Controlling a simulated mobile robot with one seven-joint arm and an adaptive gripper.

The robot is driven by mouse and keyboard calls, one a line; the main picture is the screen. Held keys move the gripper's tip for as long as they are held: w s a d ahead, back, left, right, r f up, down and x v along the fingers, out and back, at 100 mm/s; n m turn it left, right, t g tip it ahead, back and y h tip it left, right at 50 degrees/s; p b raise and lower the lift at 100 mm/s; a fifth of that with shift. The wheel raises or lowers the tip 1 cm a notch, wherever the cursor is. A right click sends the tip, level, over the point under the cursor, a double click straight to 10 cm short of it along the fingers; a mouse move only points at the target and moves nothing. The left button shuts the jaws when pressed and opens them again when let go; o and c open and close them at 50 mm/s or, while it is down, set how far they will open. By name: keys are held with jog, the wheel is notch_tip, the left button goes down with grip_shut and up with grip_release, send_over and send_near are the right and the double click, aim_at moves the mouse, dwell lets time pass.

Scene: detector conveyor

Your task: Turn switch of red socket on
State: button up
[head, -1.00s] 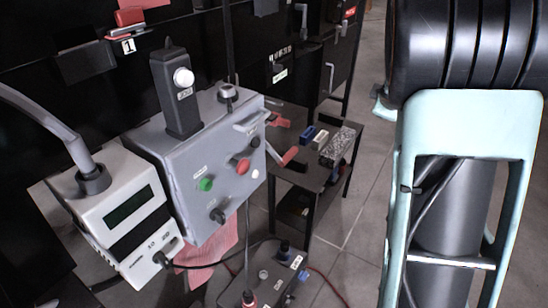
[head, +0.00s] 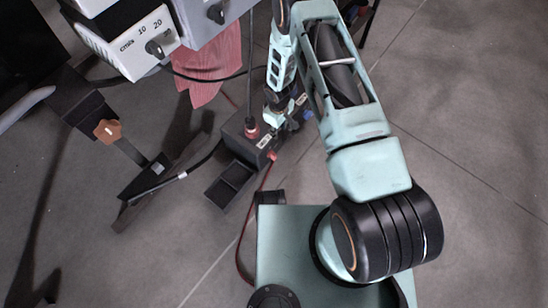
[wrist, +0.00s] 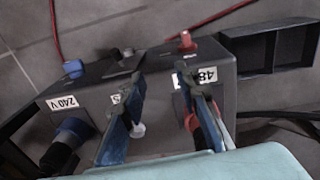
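The dark power box (wrist: 160,95) sits on the floor under my gripper; it also shows in the head view (head: 240,138). The red socket (wrist: 190,122) is partly hidden behind my right finger, beside a label that reads 48. It shows as a red plug in the head view (head: 252,132). A small white-tipped part (wrist: 137,129) shows beside my left finger; I cannot tell if it is a switch. A red piece (wrist: 187,41) stands at the far edge. My gripper (wrist: 165,85) has its blue fingers apart, over the box; contact is unclear. The head view shows it small (head: 276,114).
A blue socket (wrist: 72,132) with a 240V label is at the left. An open black tray (wrist: 278,52) adjoins the box. Red cables and a black cable run nearby. The grey control box (head: 205,18) and white meter (head: 130,42) hang above left.

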send_over(274, 154)
jog(key=shift+g, duration=0.4)
notch_tip(274, 154, down, 4)
jog(key=shift+s+f+b, duration=0.1)
jog(key=shift+s+b, duration=0.05)
jog(key=shift+b, duration=0.15)
notch_tip(274, 154, down, 10)
jog(key=b, duration=0.4)
grip_shut()
